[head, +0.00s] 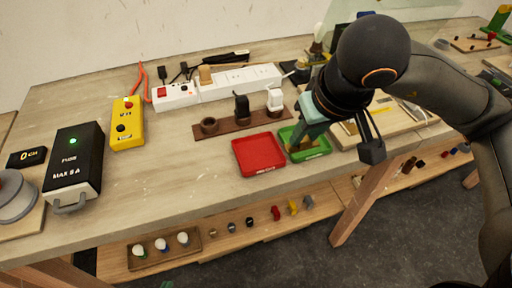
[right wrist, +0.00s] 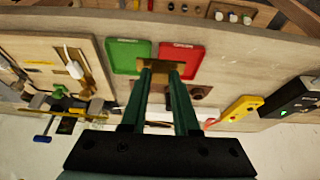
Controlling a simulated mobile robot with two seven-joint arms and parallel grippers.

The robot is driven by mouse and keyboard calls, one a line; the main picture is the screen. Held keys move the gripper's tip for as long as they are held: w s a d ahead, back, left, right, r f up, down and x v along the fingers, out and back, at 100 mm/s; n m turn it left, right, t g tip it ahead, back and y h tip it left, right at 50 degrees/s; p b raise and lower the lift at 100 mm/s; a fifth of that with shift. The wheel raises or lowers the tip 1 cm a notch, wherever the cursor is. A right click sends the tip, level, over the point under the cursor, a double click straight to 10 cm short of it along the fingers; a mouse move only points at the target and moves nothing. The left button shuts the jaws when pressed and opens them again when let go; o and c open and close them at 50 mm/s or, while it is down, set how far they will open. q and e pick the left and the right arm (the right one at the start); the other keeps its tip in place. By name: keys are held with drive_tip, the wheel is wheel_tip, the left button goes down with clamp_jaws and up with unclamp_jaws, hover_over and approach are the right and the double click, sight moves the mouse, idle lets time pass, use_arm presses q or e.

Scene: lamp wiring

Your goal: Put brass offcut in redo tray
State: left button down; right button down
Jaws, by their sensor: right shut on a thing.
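My right gripper (head: 301,140) is over the left part of the green tray (head: 318,150). In the right wrist view its fingers (right wrist: 160,72) are shut on the brass offcut (right wrist: 160,64), a flat brass-brown piece. There the offcut overlaps the adjoining edges of the green tray (right wrist: 128,58) and the red tray (right wrist: 180,58). Whether it touches a tray is unclear. The red tray (head: 259,154) stands left of the green one in the head view and looks empty. Its label is too small to read. A small teal tip (head: 166,285) at the bottom edge looks like my left gripper; its jaws are not visible.
A brown strip with holders (head: 238,122) lies behind the trays. A power strip (head: 238,82) is further back. A yellow control box (head: 127,122) and black fuse box (head: 75,160) stand left. The wooden board (head: 350,128) is right of the green tray. Table left of the red tray is clear.

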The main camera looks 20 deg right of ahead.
drive_tip(key=w+a+f, duration=0.3)
drive_tip(key=w, duration=0.3)
drive_tip(key=p, duration=0.1)
approach(257, 152)
drive_tip(key=shift+w+d+f, duration=0.15)
drive_tip(key=shift+w+f, duration=0.35)
drive_tip(key=shift+w, duration=0.3)
drive_tip(key=shift+w+f, duration=0.15)
drive_tip(key=shift+f, duration=0.05)
drive_tip(key=f, duration=0.3)
drive_tip(key=shift+w+a+p, duration=0.25)
drive_tip(key=shift+p, duration=0.05)
drive_tip(key=shift+f, duration=0.35)
drive_tip(key=shift+f+b, duration=0.3)
drive_tip(key=shift+b, duration=0.1)
drive_tip(key=c, duration=0.7)
unclamp_jaws()
drive_tip(key=shift+r, duration=0.15)
drive_tip(key=shift+o, duration=0.2)
